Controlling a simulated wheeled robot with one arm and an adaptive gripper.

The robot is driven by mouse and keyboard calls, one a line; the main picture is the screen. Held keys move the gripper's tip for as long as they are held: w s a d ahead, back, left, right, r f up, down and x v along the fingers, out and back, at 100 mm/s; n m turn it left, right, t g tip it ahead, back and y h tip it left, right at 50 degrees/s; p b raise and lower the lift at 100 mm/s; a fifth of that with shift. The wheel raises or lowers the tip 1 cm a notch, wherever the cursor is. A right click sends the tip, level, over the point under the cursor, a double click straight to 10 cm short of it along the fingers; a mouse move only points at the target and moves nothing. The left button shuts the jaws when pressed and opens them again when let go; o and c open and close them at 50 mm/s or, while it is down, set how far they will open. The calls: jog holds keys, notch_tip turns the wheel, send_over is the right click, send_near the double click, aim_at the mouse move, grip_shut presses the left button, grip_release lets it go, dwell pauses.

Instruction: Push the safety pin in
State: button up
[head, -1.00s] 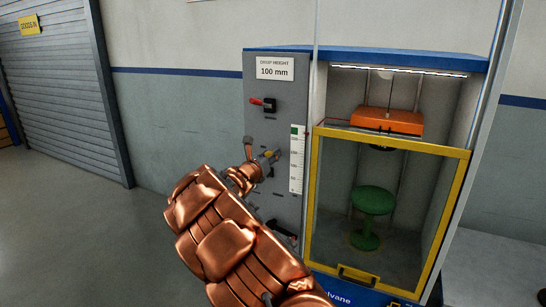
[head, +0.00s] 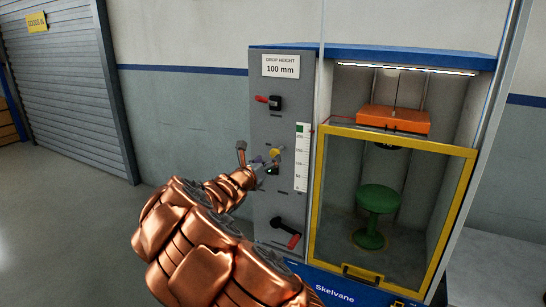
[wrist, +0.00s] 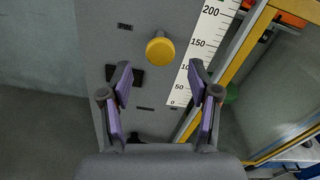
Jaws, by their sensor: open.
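The yellow round knob (head: 275,152), which I take to be the safety pin, sticks out of the grey control panel (head: 270,210) on the left of the test cabinet. In the wrist view the yellow knob (wrist: 160,50) lies beyond the fingertips, centred between the two fingers. My gripper (head: 259,163) is just left of and below the knob in the head view. In the wrist view my gripper (wrist: 160,80) is open, its purple-padded fingers wide apart with nothing between them. I cannot tell how deep the pin sits.
A red-handled lever (head: 268,100) is above the knob and a red-tipped crank (head: 288,232) below it. A white height scale (head: 301,158) runs just right of the knob. The yellow-framed guard door (head: 314,190) covers a green stool (head: 377,200) under an orange weight (head: 393,119).

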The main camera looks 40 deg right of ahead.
jog(key=shift+v, duration=2.8)
